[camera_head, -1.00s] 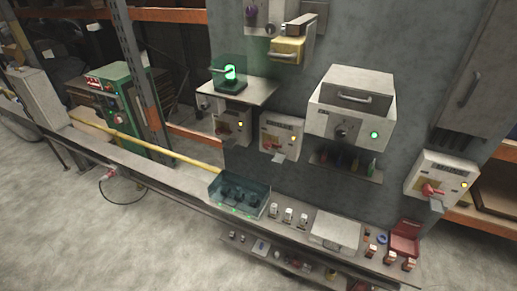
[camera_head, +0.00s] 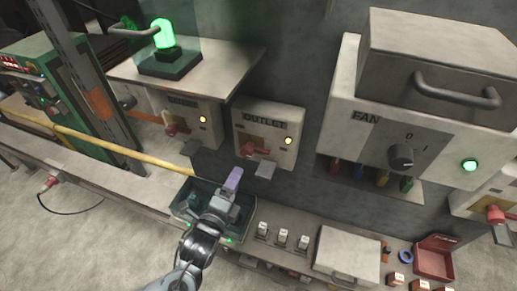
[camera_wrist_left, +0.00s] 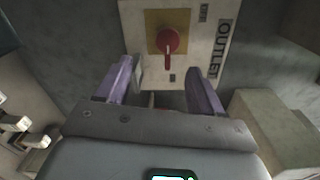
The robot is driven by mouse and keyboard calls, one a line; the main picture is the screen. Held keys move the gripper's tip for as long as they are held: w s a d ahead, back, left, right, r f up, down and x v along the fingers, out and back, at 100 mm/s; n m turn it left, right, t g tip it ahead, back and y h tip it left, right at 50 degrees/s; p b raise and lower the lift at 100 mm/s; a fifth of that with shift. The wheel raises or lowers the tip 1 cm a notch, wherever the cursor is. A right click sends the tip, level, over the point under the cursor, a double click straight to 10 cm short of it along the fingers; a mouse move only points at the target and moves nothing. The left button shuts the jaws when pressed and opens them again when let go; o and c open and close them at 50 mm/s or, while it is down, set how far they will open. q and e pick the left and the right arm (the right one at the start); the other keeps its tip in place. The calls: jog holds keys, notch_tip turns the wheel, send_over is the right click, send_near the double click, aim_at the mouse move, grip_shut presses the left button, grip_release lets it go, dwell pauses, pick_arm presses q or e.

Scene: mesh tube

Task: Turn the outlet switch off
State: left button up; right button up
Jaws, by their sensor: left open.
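The outlet switch is a red rotary handle (camera_head: 254,150) on a yellow plate. It sits on a white wall box labelled OUTLET (camera_head: 280,127), with a lit yellow lamp on its right. In the left wrist view the red handle (camera_wrist_left: 168,42) shows beyond the fingertips, its lever in line with the gap between them. My left gripper (camera_head: 234,178) has purple fingers. It is just below and in front of the box, apart from the handle. Its fingers are open and empty in the left wrist view (camera_wrist_left: 158,78). My right gripper is out of view.
A similar switch box (camera_head: 190,117) hangs to the left. The FAN box (camera_head: 435,120) is on the right. A dark teal bin (camera_head: 185,203) lies under my left arm. A yellow pipe (camera_head: 100,145) runs at left. A shelf (camera_head: 215,75) holds a green lamp (camera_head: 163,38).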

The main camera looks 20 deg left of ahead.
aim_at(246, 155)
pick_arm(q)
jog(key=w, duration=0.3)
jog(key=w+p, duration=0.1)
jog(key=w, duration=0.2)
jog(key=w+r, duration=0.1)
jog(key=w, duration=0.2)
jog(key=shift+w+d, duration=0.15)
jog(key=shift+w, duration=0.9)
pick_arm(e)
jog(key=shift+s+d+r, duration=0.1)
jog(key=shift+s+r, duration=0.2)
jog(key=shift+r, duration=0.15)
pick_arm(q)
jog(key=shift+c, duration=0.3)
jog(key=c, duration=0.9)
